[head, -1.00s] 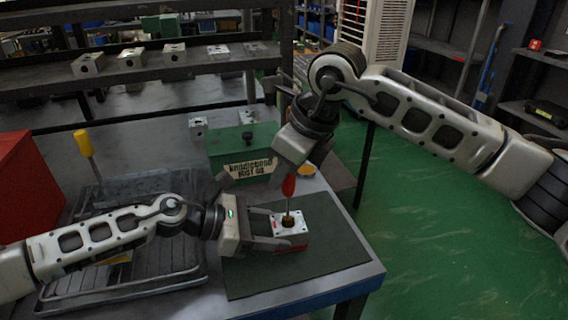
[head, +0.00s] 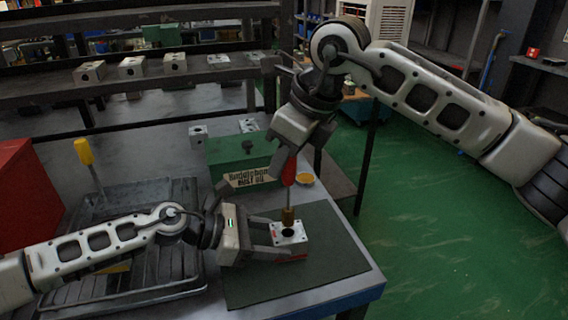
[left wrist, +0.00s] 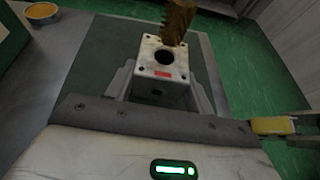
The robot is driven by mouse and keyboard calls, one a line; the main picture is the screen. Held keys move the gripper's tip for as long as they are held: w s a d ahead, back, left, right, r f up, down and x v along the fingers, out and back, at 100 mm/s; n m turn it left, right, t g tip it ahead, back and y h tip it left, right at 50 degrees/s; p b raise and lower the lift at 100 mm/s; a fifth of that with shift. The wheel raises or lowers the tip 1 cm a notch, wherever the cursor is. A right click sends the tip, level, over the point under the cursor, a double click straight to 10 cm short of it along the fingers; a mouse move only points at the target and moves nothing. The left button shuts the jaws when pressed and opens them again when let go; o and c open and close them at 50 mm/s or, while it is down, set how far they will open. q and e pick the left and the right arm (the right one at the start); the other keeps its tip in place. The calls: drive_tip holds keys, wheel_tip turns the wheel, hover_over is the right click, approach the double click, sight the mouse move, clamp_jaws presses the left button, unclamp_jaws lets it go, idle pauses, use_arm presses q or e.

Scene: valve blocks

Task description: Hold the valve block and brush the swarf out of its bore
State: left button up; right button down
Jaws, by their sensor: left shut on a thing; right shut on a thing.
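The valve block (head: 297,239) is a pale block with a dark round bore in its top and red on its side. It sits on the dark mat (head: 245,286) and shows in the left wrist view (left wrist: 148,87). My left gripper (head: 272,241) is shut on it, one finger on each side. My right gripper (head: 291,158) points down above the block, shut on the red handle of the brush (head: 288,215). The brush's brass-coloured bristles hang upright just above the bore, which shows open and dark in the left wrist view. I cannot make out any swarf.
A green box with a lettered label (head: 242,163) stands behind the mat, beside a small orange-yellow dish (head: 304,179). A dark ribbed tray (head: 180,273) lies left, behind my left arm, near a yellow-handled tool (head: 85,155). A red box (head: 25,180) stands far left.

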drive_tip(key=shift+r, duration=2.25)
use_arm(q)
drive_tip(key=o, duration=1.4)
drive_tip(key=shift+c, duration=0.2)
drive_tip(key=shift+a, duration=0.1)
drive_tip(key=v, duration=1.1)
drive_tip(key=shift+s+a+r, duration=0.1)
drive_tip(key=shift+a+r, duration=0.1)
drive_tip(key=shift+a, duration=0.15)
